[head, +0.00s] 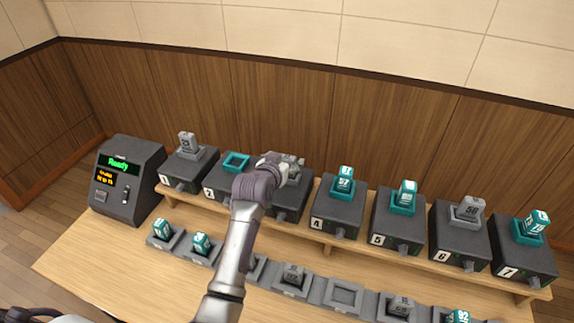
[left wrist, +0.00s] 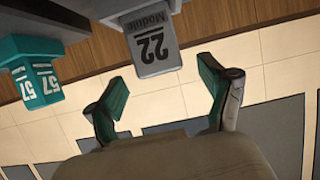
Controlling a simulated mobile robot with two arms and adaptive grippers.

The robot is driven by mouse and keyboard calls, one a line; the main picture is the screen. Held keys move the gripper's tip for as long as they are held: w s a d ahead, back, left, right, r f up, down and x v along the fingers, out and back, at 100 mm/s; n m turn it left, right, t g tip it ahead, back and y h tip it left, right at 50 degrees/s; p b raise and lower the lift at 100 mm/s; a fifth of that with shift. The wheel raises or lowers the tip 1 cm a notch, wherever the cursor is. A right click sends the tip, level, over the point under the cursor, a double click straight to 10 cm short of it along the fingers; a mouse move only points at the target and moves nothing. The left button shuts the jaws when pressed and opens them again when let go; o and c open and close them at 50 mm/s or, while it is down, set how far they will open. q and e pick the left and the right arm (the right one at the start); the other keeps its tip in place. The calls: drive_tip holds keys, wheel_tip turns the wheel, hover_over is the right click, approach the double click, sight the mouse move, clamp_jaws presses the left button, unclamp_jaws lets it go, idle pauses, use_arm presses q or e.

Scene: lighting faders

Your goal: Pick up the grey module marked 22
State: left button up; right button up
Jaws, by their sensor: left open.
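The grey module marked 22 (left wrist: 153,45) shows in the left wrist view, its dark number and the word Module facing the camera. It sits in a grey socket at the top of that view. My left gripper (left wrist: 165,88) is open, with its two teal-padded fingers apart on either side below the module and nothing between them. In the head view my left gripper (head: 284,170) is at the third station, whose dark box (head: 291,205) is partly covered by my arm. It hides most of the module there. My right gripper is not in view.
A teal module marked 57 (head: 344,178) stands on station 4, beside my gripper; it also shows in the left wrist view (left wrist: 38,75). Station 2 has an empty teal socket (head: 236,162). Trays with modules line the table front; one grey tray (head: 343,297) is empty.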

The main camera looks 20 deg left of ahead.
use_arm(q)
drive_tip(key=shift+x, duration=1.35)
drive_tip(key=shift+s, duration=0.1)
drive_tip(key=c, duration=1.1)
drive_tip(key=shift+c, duration=1)
drive_tip(key=shift+r, duration=0.15)
